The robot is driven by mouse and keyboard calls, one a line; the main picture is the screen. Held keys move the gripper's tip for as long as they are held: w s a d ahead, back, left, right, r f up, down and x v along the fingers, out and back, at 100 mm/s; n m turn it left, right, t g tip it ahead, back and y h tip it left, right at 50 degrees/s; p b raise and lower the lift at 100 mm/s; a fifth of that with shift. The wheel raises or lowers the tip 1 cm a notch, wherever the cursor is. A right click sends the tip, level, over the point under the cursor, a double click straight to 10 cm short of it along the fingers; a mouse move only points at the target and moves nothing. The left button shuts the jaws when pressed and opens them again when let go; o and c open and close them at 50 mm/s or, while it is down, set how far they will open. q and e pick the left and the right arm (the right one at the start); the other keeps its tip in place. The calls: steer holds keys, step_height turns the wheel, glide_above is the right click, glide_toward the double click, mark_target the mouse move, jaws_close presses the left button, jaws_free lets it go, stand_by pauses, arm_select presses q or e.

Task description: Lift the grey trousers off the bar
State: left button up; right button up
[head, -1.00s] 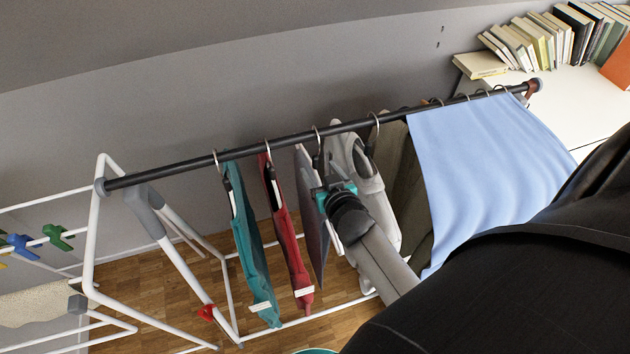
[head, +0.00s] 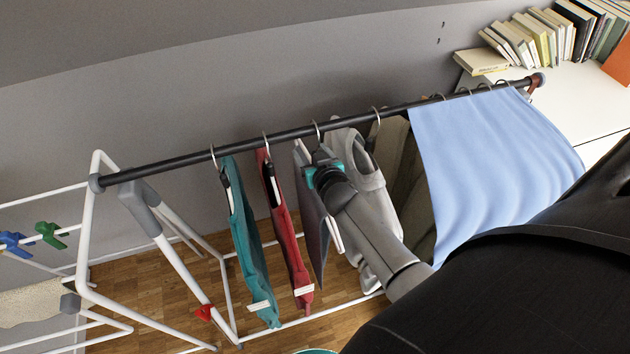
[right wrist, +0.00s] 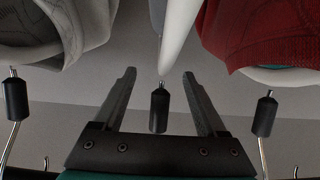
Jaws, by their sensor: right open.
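The grey trousers (head: 309,205) hang third from the left in the head view, between a red garment and a light grey one. Their hook (head: 316,128) is over the dark bar (head: 260,141). My right gripper (head: 318,160) is at the top of their hanger, just below the bar, and partly covers it. In the right wrist view the open fingers (right wrist: 158,75) stand on either side of a black hanger neck (right wrist: 158,108). A pale hanger edge (right wrist: 178,35) runs up from there. The trousers' cloth is not clear in that view. My left gripper is not in view.
A teal garment (head: 245,245) and a red garment (head: 290,235) hang to the left. A light grey garment (head: 361,170), dark clothes and a light blue cloth (head: 490,170) hang to the right. A white drying rack (head: 85,240) stands at left. Books (head: 540,35) sit at upper right.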

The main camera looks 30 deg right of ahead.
jaws_close()
stand_by(0.4)
stand_by(0.8)
steer(key=shift+w+r, duration=0.1)
steer(key=shift+r, duration=0.05)
